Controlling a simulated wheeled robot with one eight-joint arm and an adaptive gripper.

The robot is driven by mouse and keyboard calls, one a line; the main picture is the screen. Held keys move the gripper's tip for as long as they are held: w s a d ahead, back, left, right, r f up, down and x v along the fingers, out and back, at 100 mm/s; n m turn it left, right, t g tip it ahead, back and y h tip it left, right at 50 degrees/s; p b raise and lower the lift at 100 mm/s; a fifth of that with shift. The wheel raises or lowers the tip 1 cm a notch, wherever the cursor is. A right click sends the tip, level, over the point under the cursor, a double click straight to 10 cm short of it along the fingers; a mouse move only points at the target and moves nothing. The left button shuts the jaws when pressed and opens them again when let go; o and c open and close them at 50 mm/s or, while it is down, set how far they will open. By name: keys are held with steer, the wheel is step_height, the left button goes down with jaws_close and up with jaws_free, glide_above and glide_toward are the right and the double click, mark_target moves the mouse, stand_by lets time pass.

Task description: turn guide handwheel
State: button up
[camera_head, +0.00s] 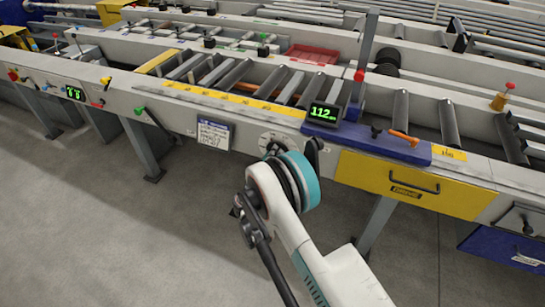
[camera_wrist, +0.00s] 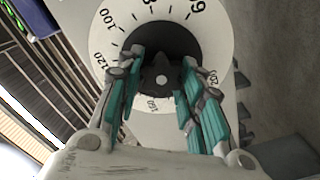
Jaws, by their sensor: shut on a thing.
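The guide handwheel (camera_wrist: 162,72) is a dark round knob in the middle of a white dial (camera_wrist: 117,40) printed with black numbers. In the wrist view my gripper (camera_wrist: 162,90) has its teal-padded fingers on both sides of the handwheel, shut on it. In the head view the dial (camera_head: 268,141) shows partly on the front of the machine frame. My wrist covers most of it and hides the fingers. A small display (camera_head: 323,113) above the dial reads 112 in green.
A yellow drawer (camera_head: 400,187) with a dark handle is right of the dial. An orange lever (camera_head: 404,137) lies on the blue block (camera_head: 365,146) above. A white label card (camera_head: 214,133) hangs to the left. The grey floor (camera_head: 130,230) in front is clear.

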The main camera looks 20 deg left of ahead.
steer(key=m, duration=0.5)
steer(key=shift+d+m, duration=0.15)
steer(key=shift+m, duration=0.15)
steer(key=shift+d+m, duration=0.1)
steer(key=shift+m, duration=2.1)
steer(key=o, duration=1.1)
steer(key=shift+c, duration=0.2)
steer(key=shift+r, duration=0.1)
steer(key=shift+s, duration=0.1)
steer(key=s, duration=0.7)
steer(key=shift+s+a, duration=0.15)
steer(key=shift+a, duration=0.2)
